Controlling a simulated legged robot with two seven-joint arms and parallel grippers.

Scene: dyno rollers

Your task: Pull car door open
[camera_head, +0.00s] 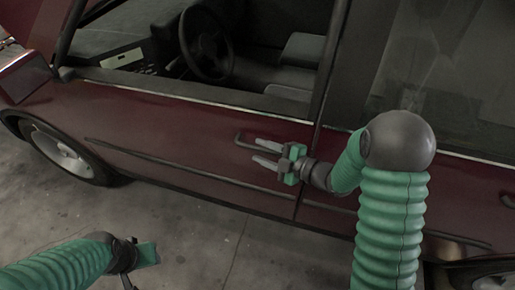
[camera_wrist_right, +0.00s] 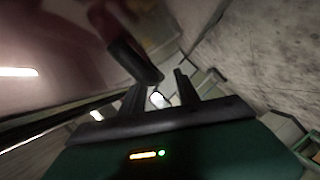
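The dark red car door (camera_head: 190,130) looks closed, flush with the panel behind it at the seam. Its dark handle (camera_head: 243,143) sits near the door's rear edge. My right gripper (camera_head: 260,153) is at the handle, with its two fingers apart and pointing left; the upper finger overlaps the handle in the head view. In the right wrist view, the fingers (camera_wrist_right: 160,84) are spread and a dark bar, seemingly the handle (camera_wrist_right: 134,62), lies by the left finger. I cannot tell if they touch. My left gripper (camera_head: 148,256) is low at left, away from the car; its fingers are unclear.
The front window opening (camera_head: 200,85) shows a steering wheel (camera_head: 207,42) and seats inside. A front wheel (camera_head: 62,152) is at left. The concrete floor (camera_head: 190,235) beside the door is clear.

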